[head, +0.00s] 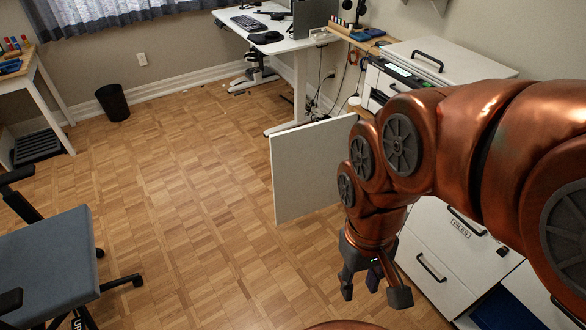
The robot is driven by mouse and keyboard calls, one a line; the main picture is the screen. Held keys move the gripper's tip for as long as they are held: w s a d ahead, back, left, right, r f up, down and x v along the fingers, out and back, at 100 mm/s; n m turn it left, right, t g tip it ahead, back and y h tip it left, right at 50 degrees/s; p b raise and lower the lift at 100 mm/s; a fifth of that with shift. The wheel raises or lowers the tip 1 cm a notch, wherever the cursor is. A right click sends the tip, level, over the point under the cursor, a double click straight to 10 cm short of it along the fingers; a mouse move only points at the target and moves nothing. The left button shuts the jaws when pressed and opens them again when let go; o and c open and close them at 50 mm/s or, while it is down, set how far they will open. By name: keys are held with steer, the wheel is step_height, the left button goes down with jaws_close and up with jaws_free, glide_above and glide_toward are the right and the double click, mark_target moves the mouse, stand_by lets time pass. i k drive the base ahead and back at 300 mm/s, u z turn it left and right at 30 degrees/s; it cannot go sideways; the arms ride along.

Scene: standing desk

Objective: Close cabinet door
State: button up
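The cabinet door (308,172) is a flat, pale panel. It stands open, sticking out over the floor to the left of the white cabinet (428,238). Its right edge and hinge side are hidden behind my arm. My gripper (373,292) points down, in front of the cabinet and to the lower right of the door in the picture. Its fingers are spread and nothing shows between them. It appears apart from the door.
A printer (412,75) stands on the cabinet top. Drawers with dark handles (432,267) are at right. A white desk (283,40) is behind the door. A blue-grey chair (50,262) is at left. The wood floor (190,210) between is clear.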

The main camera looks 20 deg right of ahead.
mark_target(305, 160)
steer(key=u, duration=0.75)
steer(key=i, duration=3.6)
steer(key=z, duration=4.95)
steer(key=k, duration=0.15)
steer(key=u, duration=0.95)
